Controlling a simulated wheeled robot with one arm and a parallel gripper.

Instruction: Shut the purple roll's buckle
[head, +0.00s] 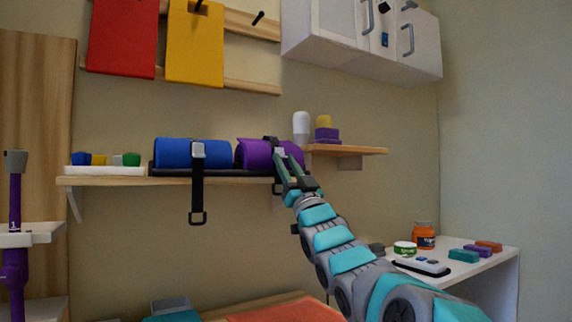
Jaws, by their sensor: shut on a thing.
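The purple roll (253,154) lies on the wall shelf, to the right of the blue roll. A black strap (270,138) goes over its right part. Its pale grey buckle (280,151) shows at the tips of my gripper. My gripper (284,163) reaches up from the lower right to the front of the roll and is shut on the buckle. The jaws hide part of the buckle and strap, so I cannot tell whether the buckle is latched. A short black strap end shows below the shelf edge, left of the jaws.
The blue roll (178,153) has a grey buckle (198,150) and a strap hanging below the shelf (120,181). A white tray with small coloured items (105,171) stands left. A small shelf (345,150) holds a white bottle (301,124). A white table (495,263) stands lower right.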

